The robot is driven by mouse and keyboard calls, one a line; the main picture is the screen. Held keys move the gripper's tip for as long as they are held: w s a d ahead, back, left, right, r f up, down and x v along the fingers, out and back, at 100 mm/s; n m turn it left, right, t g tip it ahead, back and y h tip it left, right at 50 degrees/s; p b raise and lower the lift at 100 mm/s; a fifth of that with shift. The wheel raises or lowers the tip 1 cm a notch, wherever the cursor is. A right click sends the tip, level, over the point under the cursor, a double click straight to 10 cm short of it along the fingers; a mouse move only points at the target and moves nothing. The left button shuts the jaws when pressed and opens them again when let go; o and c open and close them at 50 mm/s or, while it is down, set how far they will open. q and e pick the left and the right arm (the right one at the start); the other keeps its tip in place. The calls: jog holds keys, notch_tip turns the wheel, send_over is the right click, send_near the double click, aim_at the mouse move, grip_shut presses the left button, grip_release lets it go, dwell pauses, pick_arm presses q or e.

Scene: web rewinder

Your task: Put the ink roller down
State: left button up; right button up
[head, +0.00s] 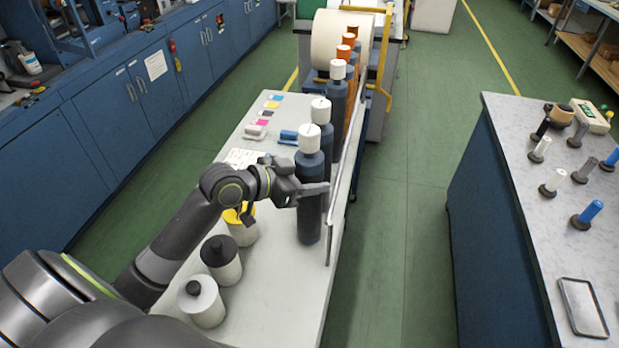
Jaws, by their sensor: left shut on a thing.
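My left gripper (308,193) reaches in from the left over the long pale table (283,290). It is shut on a tall dark grey cylinder with a white top, which I take to be the ink roller (310,160). The cylinder is upright at the near end of a row of similar ones, close to the table's right edge. A finger crosses in front of its middle. Whether its lower end touches the table is hard to tell. My right gripper is not in view.
White pots with a black lid (221,262), a grey lid (202,304) and a yellow lid (242,229) stand left of the cylinder. A thin rail (338,180) runs along the right edge. A side bench (520,190) holds several small hand tools. Green floor lies between.

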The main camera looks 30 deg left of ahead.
pick_arm(q)
jog(key=shift+f, duration=0.1)
jog(key=shift+f, duration=0.2)
jog(key=o, duration=0.9)
jog(key=shift+o, duration=1.3)
jog(key=shift+s, duration=0.1)
jog(key=shift+r, duration=0.15)
jog(key=shift+a+r, duration=0.1)
jog(key=v, duration=1.1)
jog(key=shift+s+a+p, duration=0.2)
jog(key=shift+s+p, duration=0.15)
jog(key=shift+p, duration=0.1)
